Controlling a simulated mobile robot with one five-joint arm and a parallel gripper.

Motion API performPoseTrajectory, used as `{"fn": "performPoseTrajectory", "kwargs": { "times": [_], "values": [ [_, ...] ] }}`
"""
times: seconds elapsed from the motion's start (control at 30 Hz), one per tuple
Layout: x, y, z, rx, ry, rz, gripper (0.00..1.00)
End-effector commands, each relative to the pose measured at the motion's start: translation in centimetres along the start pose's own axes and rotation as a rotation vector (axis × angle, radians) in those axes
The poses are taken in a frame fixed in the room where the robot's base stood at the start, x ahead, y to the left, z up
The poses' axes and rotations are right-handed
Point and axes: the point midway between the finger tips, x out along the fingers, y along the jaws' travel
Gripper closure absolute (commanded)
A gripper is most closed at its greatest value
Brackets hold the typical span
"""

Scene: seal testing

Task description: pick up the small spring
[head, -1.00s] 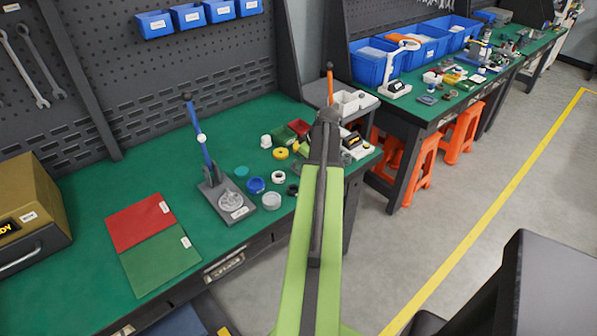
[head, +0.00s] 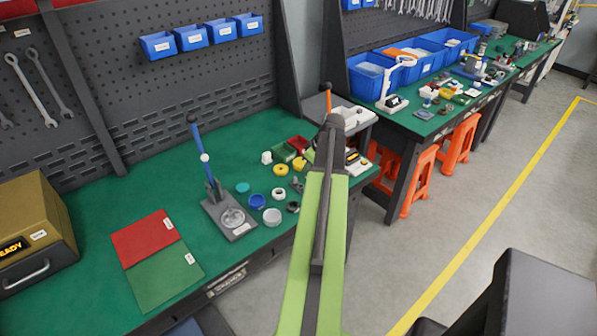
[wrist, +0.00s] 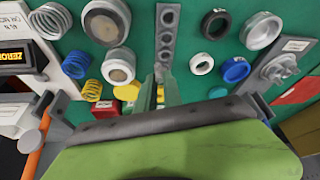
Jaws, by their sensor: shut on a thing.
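Several coil springs lie on the green bench top in the wrist view: a white spring (wrist: 50,20), a smaller blue spring (wrist: 76,65) and the smallest, a yellow spring (wrist: 92,90). My gripper (wrist: 166,84) shows in the wrist view as a narrow closed pair of fingers in the middle, to the right of the springs and apart from them. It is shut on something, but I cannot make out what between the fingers. In the head view my own arm hides the gripper.
A metal plate with holes (wrist: 167,35), black and white rings and a blue ring (wrist: 236,69) lie near my gripper. A lever press (head: 230,219) and red and green mats (head: 145,238) stand left. A second bench (head: 425,120) stands beyond a gap.

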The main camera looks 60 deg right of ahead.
Motion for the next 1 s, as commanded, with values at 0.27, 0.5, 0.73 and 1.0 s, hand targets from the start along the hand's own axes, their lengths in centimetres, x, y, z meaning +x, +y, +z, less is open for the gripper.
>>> {"fn": "performPoseTrajectory", "kwargs": {
  "times": [0.27, 0.5, 0.73, 1.0],
  "values": [
    [-5.9, 4.7, 2.5, 0.003, 0.000, 0.001, 1.00],
    [-7.7, 6.5, 3.9, 0.000, -0.001, -0.001, 1.00],
    [-7.8, 6.6, 4.2, -0.001, -0.001, -0.001, 1.00],
    [-7.8, 6.7, 4.3, 0.002, -0.001, 0.000, 1.00]
  ]
}}
